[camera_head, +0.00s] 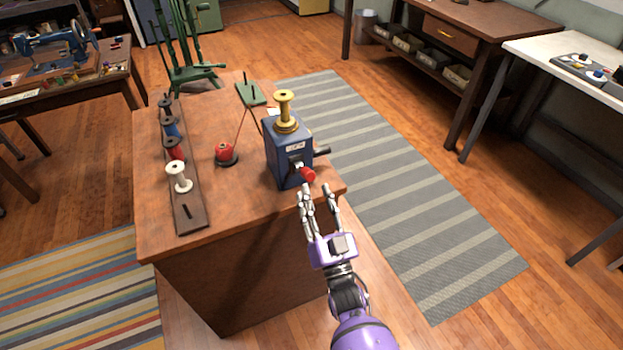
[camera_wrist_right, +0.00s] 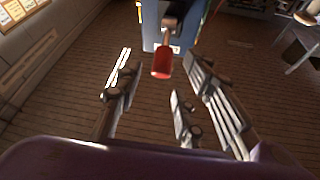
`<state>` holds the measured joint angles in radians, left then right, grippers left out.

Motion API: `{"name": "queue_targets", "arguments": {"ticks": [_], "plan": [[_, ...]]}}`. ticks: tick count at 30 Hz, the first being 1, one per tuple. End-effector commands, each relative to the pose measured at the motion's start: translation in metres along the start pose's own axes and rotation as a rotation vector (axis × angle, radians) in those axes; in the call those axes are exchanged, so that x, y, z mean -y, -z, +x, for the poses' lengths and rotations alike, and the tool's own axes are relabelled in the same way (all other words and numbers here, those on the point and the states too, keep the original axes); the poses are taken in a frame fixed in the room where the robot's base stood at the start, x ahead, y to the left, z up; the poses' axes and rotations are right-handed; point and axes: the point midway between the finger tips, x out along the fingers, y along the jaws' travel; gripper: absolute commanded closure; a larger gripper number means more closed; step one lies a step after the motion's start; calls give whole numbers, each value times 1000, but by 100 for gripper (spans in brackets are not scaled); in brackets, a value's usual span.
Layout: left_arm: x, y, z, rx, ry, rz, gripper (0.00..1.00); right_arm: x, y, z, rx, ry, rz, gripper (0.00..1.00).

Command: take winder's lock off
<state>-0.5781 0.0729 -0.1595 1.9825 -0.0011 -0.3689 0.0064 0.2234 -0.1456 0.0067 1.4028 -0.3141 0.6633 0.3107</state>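The winder (camera_head: 288,153) is a blue box at the right front edge of the wooden cabinet, with a yellow spool (camera_head: 285,108) upright on top. A red-tipped lever (camera_head: 307,174) sticks out of its front; I cannot tell if this is the lock. A dark handle (camera_head: 321,151) sticks out of its right side. My right gripper (camera_head: 319,190) is open and empty, just below and in front of the red tip, apart from it. In the right wrist view the red tip (camera_wrist_right: 162,62) hangs ahead, between the spread fingers (camera_wrist_right: 160,85). My left gripper is not in view.
The cabinet (camera_head: 225,195) also bears a rack with several spools (camera_head: 179,176), a red ball (camera_head: 226,152) with thread and a green stand (camera_head: 251,93). A striped grey rug (camera_head: 400,190) lies on open floor to the right. Work tables stand at the far left and right.

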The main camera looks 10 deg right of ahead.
Motion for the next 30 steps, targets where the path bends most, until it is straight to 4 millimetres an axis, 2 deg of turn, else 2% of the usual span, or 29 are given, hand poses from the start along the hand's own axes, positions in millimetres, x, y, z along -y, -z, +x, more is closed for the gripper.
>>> {"name": "queue_targets", "arguments": {"ticks": [1,3,9,19,27,30], "plan": [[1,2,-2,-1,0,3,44,1,4,13,-6,2,0,64],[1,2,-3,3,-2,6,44,0,4,24,-5,1,0,64],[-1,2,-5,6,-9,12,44,0,2,44,-1,0,0,64],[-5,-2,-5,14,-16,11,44,-1,0,47,2,-2,-1,64],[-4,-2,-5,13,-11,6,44,-1,0,47,2,-2,-1,98],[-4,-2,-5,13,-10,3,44,-2,0,47,2,-3,-1,100]]}}
